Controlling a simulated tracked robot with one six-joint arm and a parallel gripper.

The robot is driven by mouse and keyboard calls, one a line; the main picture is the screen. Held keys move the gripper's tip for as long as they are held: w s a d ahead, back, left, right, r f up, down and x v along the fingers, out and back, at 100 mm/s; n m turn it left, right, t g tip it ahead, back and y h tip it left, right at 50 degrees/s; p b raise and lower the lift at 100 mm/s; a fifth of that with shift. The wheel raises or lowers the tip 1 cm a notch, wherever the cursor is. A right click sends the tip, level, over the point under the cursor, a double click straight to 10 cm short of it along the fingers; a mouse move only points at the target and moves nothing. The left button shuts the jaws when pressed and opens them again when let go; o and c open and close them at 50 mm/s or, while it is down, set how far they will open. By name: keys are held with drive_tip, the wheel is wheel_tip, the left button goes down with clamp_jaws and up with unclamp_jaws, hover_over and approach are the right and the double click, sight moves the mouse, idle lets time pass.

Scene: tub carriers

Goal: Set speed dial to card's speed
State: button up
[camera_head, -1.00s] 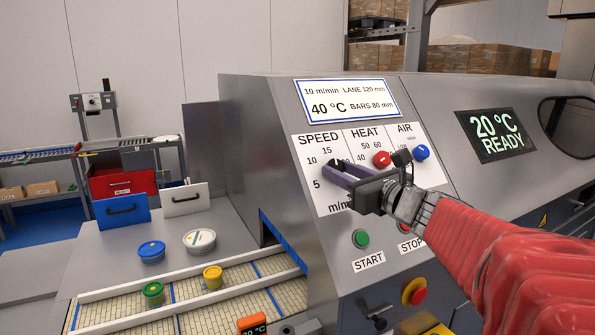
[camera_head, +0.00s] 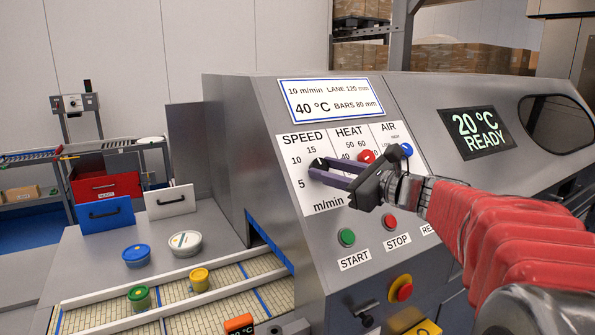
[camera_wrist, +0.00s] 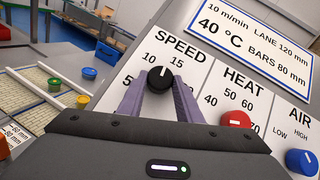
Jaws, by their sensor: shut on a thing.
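The speed dial is a black round knob (camera_wrist: 160,79) with a white mark, under the word SPEED on the white panel. In the wrist view its mark points up, between 10 and 15; the exact setting is hard to read. My gripper (camera_head: 330,172) has its two purple fingers on either side of the dial, shut on it. The fingers also show in the wrist view (camera_wrist: 160,95). The blue-edged card (camera_head: 331,98) above the panel reads 10 m/min, 40 °C, lane 120 mm, bars 80 mm.
A red heat dial (camera_head: 366,156) and blue air dial (camera_head: 406,150) sit close by on the right. Below are the green START button (camera_head: 346,237) and red STOP button (camera_head: 389,221). The display (camera_head: 480,135) reads 20 °C READY. Several tubs stand at left, two on the belt.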

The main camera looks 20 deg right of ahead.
drive_tip(key=n+g+y, duration=0.1)
drive_tip(key=n, duration=0.1)
drive_tip(key=n+g, duration=0.1)
drive_tip(key=n, duration=0.1)
drive_tip(key=n+g+y, duration=0.1)
drive_tip(key=n, duration=0.1)
drive_tip(key=shift+w+d+r+y, duration=0.1)
drive_tip(key=shift+w+d+y, duration=0.15)
drive_tip(key=shift+d+y, duration=0.05)
drive_tip(key=n+g+y, duration=0.1)
drive_tip(key=n+g, duration=0.2)
drive_tip(key=n, duration=0.1)
drive_tip(key=shift+w+r, duration=0.1)
drive_tip(key=shift+r, duration=0.05)
drive_tip(key=shift+g, duration=0.3)
drive_tip(key=o, duration=1)
drive_tip(key=shift+o, duration=0.2)
drive_tip(key=shift+d+r, duration=0.1)
drive_tip(key=shift+d, duration=0.05)
drive_tip(key=v, duration=1.3)
drive_tip(key=shift+s+d, duration=0.2)
drive_tip(key=shift+s, duration=0.1)
drive_tip(key=shift+a, duration=0.15)
